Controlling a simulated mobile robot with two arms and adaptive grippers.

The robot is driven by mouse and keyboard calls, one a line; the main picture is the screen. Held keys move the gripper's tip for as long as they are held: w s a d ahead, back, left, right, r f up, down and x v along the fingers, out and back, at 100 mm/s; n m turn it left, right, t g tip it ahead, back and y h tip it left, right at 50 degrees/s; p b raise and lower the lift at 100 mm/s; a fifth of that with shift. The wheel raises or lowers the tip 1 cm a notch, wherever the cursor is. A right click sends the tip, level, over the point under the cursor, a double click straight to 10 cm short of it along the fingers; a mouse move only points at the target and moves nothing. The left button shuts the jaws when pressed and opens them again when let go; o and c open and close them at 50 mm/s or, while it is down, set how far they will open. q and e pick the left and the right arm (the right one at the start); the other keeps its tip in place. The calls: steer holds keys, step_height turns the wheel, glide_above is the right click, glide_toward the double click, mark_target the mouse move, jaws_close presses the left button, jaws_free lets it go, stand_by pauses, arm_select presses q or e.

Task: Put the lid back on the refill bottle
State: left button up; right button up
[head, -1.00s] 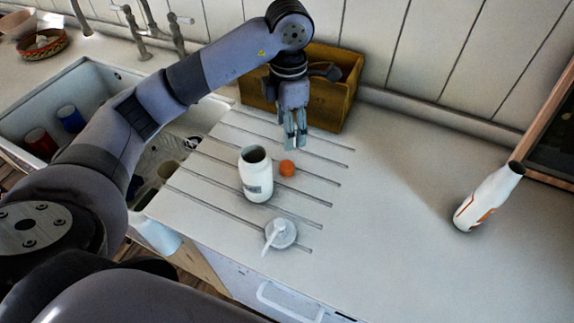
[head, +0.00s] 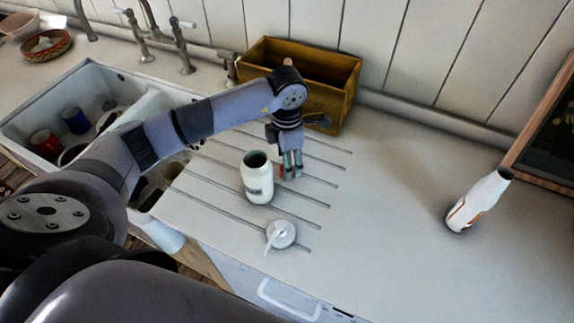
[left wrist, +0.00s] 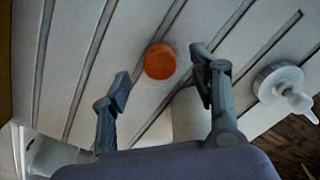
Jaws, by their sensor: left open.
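The orange lid (head: 282,172) lies on the grooved drainboard beside an open white jar (head: 257,180). It is partly hidden by my left gripper (head: 291,174), which points down at it. In the left wrist view the lid (left wrist: 160,61) shows whole, ahead of and between the two open, empty fingers (left wrist: 162,84). The white bottle with orange markings (head: 478,202) stands on the counter at the right, with a dark top and no lid on it. My right gripper is not in view.
A white pump top (head: 281,234) lies in front of the jar; it also shows in the left wrist view (left wrist: 280,84). A yellow wooden box (head: 345,85) stands behind my gripper. The sink (head: 85,75) is at the left. The counter between jar and bottle is clear.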

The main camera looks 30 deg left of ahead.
arm_select(q)
steer(key=shift+f, duration=1.25)
steer(key=shift+c, duration=0.2)
steer(key=c, duration=0.7)
